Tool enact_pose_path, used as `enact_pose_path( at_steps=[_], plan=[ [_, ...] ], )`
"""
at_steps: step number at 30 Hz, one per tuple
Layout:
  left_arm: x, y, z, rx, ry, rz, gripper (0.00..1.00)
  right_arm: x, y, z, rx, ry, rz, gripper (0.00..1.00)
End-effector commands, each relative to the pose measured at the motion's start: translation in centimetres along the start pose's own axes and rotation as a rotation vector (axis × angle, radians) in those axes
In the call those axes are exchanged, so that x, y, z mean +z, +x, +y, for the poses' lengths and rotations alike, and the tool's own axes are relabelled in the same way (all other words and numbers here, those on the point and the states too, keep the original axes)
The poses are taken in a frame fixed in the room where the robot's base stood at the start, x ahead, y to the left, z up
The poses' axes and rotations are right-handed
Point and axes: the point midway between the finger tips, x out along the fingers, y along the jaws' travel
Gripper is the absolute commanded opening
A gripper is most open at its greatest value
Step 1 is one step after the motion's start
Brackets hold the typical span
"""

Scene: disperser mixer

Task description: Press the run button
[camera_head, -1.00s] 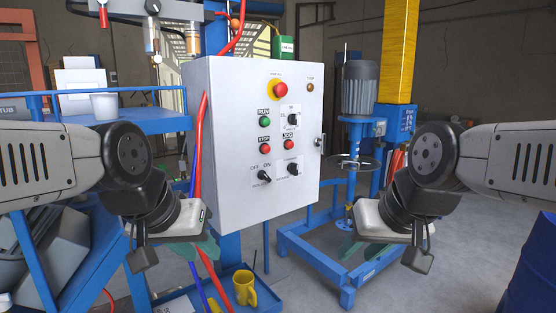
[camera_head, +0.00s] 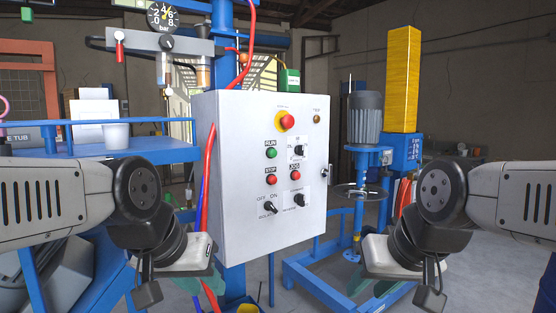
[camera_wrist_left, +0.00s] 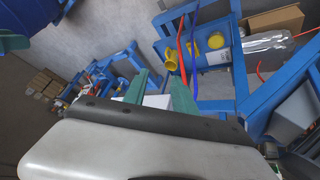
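The white control box (camera_head: 235,140) faces me in the head view. The green button under the RUN label (camera_head: 271,153) is at its upper left, above a red STOP button (camera_head: 271,180). A red JOG button (camera_head: 296,175) and a red emergency stop on yellow (camera_head: 287,122) are nearby. My left gripper (camera_head: 205,282) is low at the box's lower left, clear of the buttons. Its green fingers (camera_wrist_left: 158,92) stand apart and empty in the left wrist view. My right gripper (camera_head: 375,284) is low, right of the box; its fingers look apart and empty.
Red and blue hoses (camera_head: 208,180) hang along the box's left side. A blue bench (camera_head: 140,152) with a white cup (camera_head: 116,135) stands at left. The mixer (camera_head: 366,120) on its blue frame stands at right. A yellow mug (camera_wrist_left: 170,61) shows in the left wrist view.

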Motion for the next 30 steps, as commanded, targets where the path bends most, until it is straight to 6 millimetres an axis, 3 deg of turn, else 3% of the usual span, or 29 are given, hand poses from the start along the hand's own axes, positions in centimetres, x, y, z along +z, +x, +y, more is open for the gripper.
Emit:
enact_pose_path(
  at_steps=[14, 19, 23, 30],
  plan=[
    [0.0, 0.0, 0.0, 0.000, 0.000, 0.000, 0.33, 0.0, 0.0, 0.0, 0.000, 0.000, 0.000, 0.36],
    [-0.9, -0.3, 0.1, -0.005, 0.022, -0.001, 0.01, 0.0, 0.0, 0.0, 0.000, 0.000, 0.000, 0.36],
    [-4.2, -1.4, 0.7, -0.024, 0.106, -0.005, 0.00, 0.0, 0.0, 0.0, 0.000, 0.000, 0.000, 0.36],
    [-14.5, -4.5, 4.0, -0.088, 0.375, -0.016, 0.00, 0.0, 0.0, 0.0, 0.000, 0.000, 0.000, 0.36]
  ],
)
